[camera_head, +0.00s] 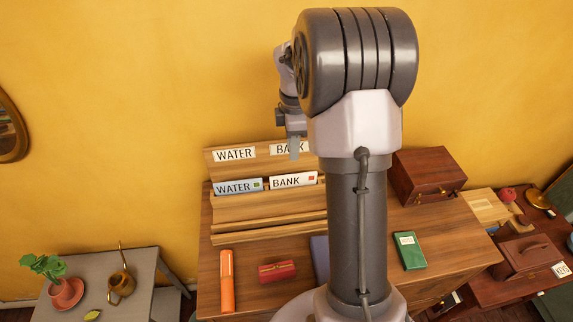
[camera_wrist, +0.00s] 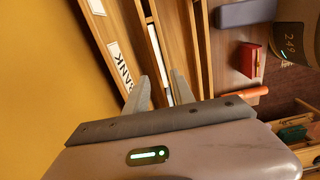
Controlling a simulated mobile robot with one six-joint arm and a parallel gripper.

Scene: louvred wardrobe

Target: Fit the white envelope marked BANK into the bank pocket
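The white BANK envelope (camera_head: 292,180), with a red stamp, stands in the wooden rack (camera_head: 230,204) below the rack's BANK label (camera_head: 283,149). The bluish WATER envelope (camera_head: 238,187) stands to its left. My gripper (camera_head: 294,154) is above the BANK envelope, over the BANK label. In the wrist view, the fingers of my gripper (camera_wrist: 160,80) are spread apart, and the white edge of the envelope (camera_wrist: 156,46) runs between them with gaps at both sides. The BANK label also shows there (camera_wrist: 121,66). My arm hides the rack's right part, and the envelope's lower edge is hidden.
A wooden box (camera_head: 425,175) and a green book (camera_head: 408,250) are on the desk right of my arm. An orange object (camera_head: 227,282), a red case (camera_head: 277,271) and a dark blue item (camera_head: 319,256) lie before the rack. A plant (camera_head: 62,285) is at left.

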